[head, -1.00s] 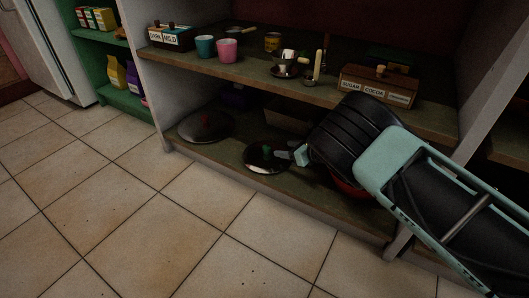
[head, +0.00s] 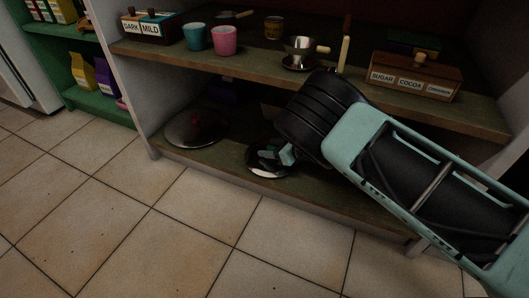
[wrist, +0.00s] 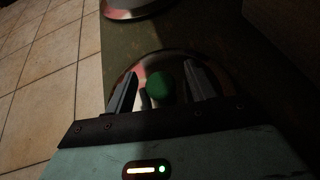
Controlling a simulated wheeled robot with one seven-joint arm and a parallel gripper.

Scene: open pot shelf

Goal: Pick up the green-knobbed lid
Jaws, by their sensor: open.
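The green-knobbed lid (head: 256,168) lies on the lower shelf near its front edge, a dark round lid with a shiny rim. In the wrist view its green knob (wrist: 159,86) sits between the two open fingers of my gripper (wrist: 160,90), with the rim (wrist: 140,62) showing beyond them. I cannot tell whether a finger touches the knob. In the head view my gripper (head: 277,156) is over the lid and hides its knob and right part. My gripper is open.
A larger lid with a red knob (head: 190,134) lies to the left on the lower shelf (head: 225,154). The upper shelf (head: 350,88) above holds cups, a small pan and a labelled box (head: 414,79). Tiled floor (head: 190,225) is open in front.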

